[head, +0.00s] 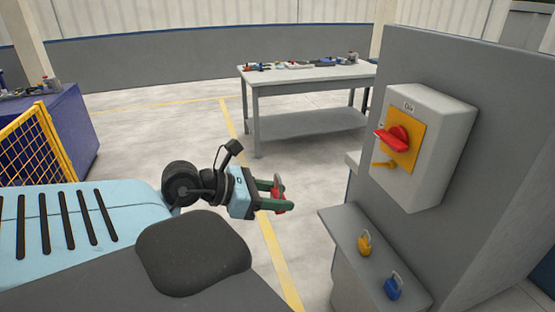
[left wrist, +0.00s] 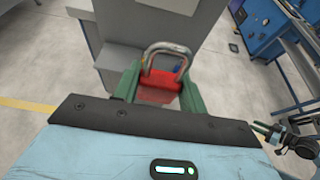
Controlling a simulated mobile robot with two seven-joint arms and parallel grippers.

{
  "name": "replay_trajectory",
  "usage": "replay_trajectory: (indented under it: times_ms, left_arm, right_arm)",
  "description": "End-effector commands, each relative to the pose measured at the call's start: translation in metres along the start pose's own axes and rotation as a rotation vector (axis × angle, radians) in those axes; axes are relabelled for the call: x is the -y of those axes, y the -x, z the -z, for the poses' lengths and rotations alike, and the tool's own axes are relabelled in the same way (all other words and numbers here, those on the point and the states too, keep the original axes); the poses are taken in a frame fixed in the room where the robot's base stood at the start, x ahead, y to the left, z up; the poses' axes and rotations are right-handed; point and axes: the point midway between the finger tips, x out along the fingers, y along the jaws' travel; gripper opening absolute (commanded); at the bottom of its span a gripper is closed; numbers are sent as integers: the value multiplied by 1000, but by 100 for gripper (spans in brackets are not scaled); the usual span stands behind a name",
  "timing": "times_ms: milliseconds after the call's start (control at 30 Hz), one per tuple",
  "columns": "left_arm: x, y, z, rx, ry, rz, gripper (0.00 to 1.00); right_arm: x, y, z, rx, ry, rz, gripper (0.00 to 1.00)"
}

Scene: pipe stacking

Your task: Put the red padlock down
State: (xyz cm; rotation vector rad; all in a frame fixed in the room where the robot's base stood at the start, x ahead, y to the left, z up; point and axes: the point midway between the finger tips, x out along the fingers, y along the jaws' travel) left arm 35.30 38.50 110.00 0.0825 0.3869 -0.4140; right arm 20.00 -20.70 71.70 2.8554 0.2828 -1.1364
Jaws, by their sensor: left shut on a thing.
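My left gripper (head: 286,197) is shut on the red padlock (head: 279,206) and holds it in the air, left of the grey ledge. In the left wrist view, the red body of the padlock (left wrist: 158,93) sits between the green fingers, with its metal shackle pointing away from the gripper. The grey ledge (head: 345,222) projects from the cabinet below the switch box. A yellow padlock (head: 365,244) and a blue padlock (head: 393,289) are on it, apart from the red one. My right gripper does not show in the head view.
The grey cabinet (head: 455,75) carries a switch box (head: 440,125) with a red rotary handle (head: 396,138). A workbench (head: 300,76) with small items stands behind. A yellow fence (head: 30,150) is at left. The far end of the ledge looks clear.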

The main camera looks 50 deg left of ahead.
Motion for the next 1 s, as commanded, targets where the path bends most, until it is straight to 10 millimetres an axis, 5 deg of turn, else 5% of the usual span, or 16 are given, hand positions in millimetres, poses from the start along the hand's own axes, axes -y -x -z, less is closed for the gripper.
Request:
replay_trajectory:
  times_ms: [267,600,1000]
  left_arm:
    - [26,-47,8,0,-21,135,17]
    - [107,-130,10,1,-157,425,17]
    - [129,-146,10,0,-204,492,17]
  right_arm:
    - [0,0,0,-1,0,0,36]
    - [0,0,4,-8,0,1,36]
    - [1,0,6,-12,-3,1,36]
